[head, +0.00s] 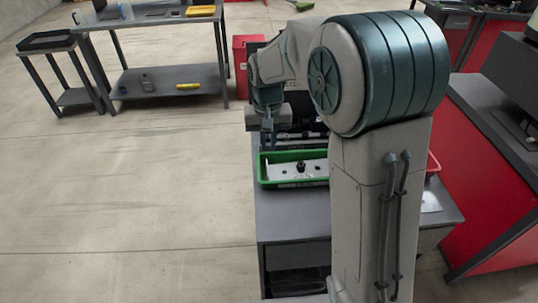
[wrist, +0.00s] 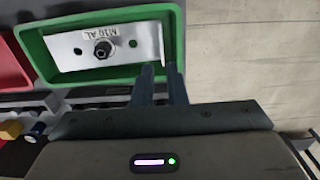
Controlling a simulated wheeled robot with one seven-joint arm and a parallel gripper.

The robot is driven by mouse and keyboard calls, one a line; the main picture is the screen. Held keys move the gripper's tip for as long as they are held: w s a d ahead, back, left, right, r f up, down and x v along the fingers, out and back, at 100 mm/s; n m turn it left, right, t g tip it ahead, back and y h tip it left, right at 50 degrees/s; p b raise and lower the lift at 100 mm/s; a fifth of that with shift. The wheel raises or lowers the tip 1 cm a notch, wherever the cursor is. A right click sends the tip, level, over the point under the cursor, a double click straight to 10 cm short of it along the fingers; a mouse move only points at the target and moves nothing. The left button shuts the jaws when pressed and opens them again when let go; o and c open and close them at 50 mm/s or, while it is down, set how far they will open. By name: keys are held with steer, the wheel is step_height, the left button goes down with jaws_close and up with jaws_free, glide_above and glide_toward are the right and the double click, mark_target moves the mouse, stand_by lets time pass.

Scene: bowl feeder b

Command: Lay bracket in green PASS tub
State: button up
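The green tub (head: 263,170) stands on the grey bench below my gripper. It also shows in the wrist view (wrist: 35,45). A pale metal plate, seemingly the bracket, lies inside it (wrist: 70,52). The plate has lettering like "M10 AL", a dark bolt or knob (wrist: 103,49) in its middle and a hole on each side. My gripper (wrist: 160,70) is over the tub's near wall in the wrist view, its two fingers apart with nothing seen between them. In the head view my gripper (head: 267,124) is above the tub's back left.
A red tub (wrist: 12,68) is beside the green one; its edge shows behind my arm in the head view (head: 433,165). Dark racks and a yellow part (wrist: 10,129) are near it. A red cabinet (head: 480,170) is at right. Floor at left is open.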

steer(key=s+d+r+t, duration=0.1)
steer(key=s+d+r, duration=0.6)
steer(key=s, duration=0.4)
steer(key=s+d+f+t, duration=0.1)
steer(key=s+d+f, duration=0.1)
steer(key=s, duration=0.8)
steer(key=shift+s+d+t, duration=0.25)
steer(key=shift+d+t, duration=0.05)
steer(key=shift+d, duration=0.45)
